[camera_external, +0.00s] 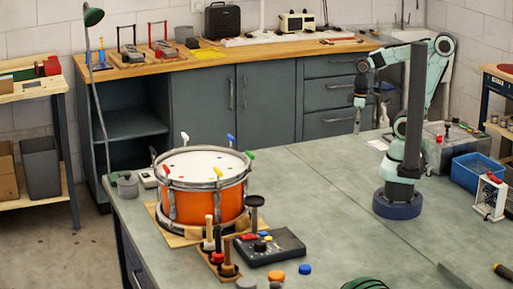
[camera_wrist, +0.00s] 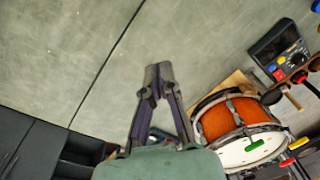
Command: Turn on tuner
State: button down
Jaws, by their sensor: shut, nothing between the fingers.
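A dark flat box with coloured buttons, which looks like the tuner (camera_external: 285,246), lies on the grey-green table at the front, right of the orange drum (camera_external: 222,207). My gripper (camera_external: 357,129) points down near the table's back edge, well away from the box. In the wrist view my gripper (camera_wrist: 158,72) is shut and empty, with bare table beyond its tips.
Coloured clips stand on the drum's rim. A rack of upright wooden-handled tools (camera_external: 218,262) is between drum and box. A dark round-topped stand (camera_external: 254,202) rises behind the box. A blue bin (camera_external: 477,169) is at right. The table's middle is clear.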

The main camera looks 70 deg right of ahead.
jog(key=w+a+f+n+t+y, duration=0.25)
jog(key=w+a+f+t, duration=0.2)
jog(key=w+a, duration=0.85)
jog(key=w+a+f+n+t+y, duration=0.1)
jog(key=a+f+n+y, duration=0.1)
jog(key=a, duration=0.6)
jog(key=w+a+f+n+t+y, duration=0.1)
jog(key=a+f+n+y, duration=0.1)
jog(key=a, duration=0.7)
jog(key=shift+w+a+f+n, duration=0.25)
jog(key=shift+f+n, duration=0.2)
jog(key=shift+f, duration=0.35)
send_over(249, 236)
notch_tip(249, 236, down, 6)
jog(key=shift+d+f, duration=0.1)
jog(key=shift+f, duration=0.15)
notch_tip(249, 236, down, 2)
jog(key=shift+f, duration=0.8)
